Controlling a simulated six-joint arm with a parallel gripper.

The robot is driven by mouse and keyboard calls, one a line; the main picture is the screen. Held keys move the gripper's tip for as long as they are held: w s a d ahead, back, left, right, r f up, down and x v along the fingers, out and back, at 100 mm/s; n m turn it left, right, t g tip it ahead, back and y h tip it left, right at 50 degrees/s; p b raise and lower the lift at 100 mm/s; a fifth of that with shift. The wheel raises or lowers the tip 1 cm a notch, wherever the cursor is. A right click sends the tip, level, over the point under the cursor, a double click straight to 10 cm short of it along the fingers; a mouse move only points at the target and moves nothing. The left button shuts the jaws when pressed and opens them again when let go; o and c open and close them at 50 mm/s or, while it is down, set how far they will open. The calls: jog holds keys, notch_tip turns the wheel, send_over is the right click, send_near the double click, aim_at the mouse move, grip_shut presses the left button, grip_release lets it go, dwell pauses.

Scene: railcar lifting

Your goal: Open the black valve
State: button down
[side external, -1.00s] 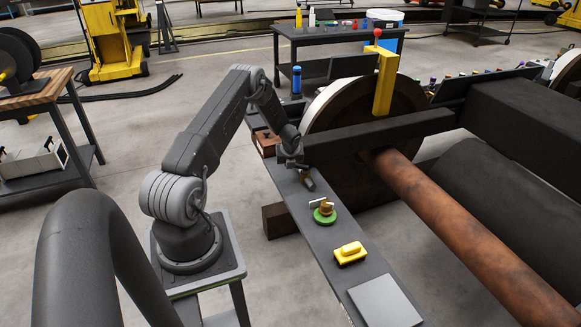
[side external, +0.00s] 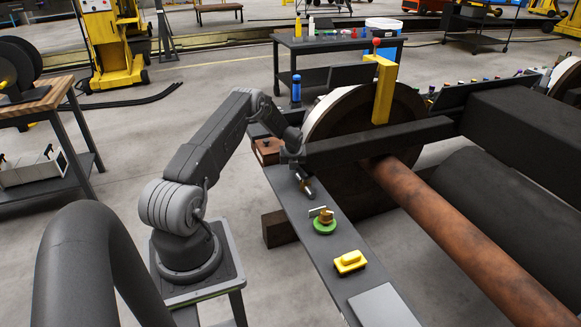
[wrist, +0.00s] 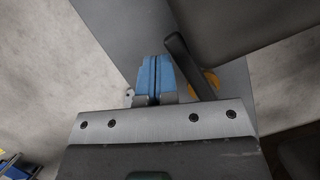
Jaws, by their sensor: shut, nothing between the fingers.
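The black valve shows in the wrist view as a long black lever handle (wrist: 190,66) over an orange-yellow round body (wrist: 210,82), which is partly covered by the handle. My gripper (wrist: 156,64) has its two blue fingers shut together, just left of the handle. I cannot tell whether a finger touches the handle. In the side view my gripper (side external: 296,160) is low over the far end of the narrow grey bench (side external: 335,262). A small dark part (side external: 306,187) shows under it; I cannot tell valve from finger there.
Toward the near end of the bench are a brass valve on a green base (side external: 324,221) and a yellow block (side external: 349,262). A dark beam (side external: 380,139) and large wheel (side external: 340,108) stand close on the right.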

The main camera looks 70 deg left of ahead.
jog(key=shift+w+a+m, duration=0.1)
jog(key=shift+w+m, duration=0.15)
jog(key=shift+m, duration=0.15)
dwell(0.4)
jog(key=s, duration=0.4)
jog(key=s+r, duration=0.3)
jog(key=r, duration=0.6)
jog(key=shift+s+r, duration=0.15)
jog(key=shift+s, duration=0.2)
